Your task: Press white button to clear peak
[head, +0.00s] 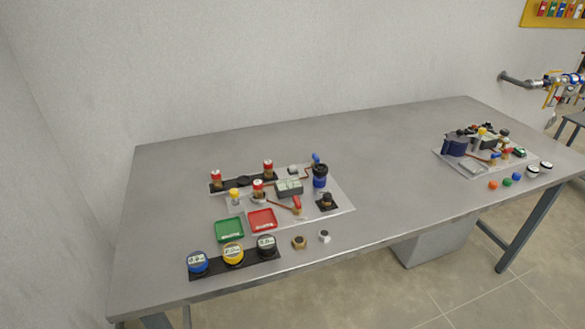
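Three round gauges with light displays stand in a black strip at the front left of the table: a blue one (197,262), a yellow one (233,254) and a black one (266,244). Their digits are too small to read surely. A grey box with a light face (289,187) sits on the plate behind them. I cannot make out a white button with certainty. A small whitish round piece (324,236) lies near the front edge, but I cannot tell what it is. My gripper is not in view.
A brass nut (299,242) lies in front. A second cluttered plate (467,168) is at the right. The table's middle (390,165) is clear.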

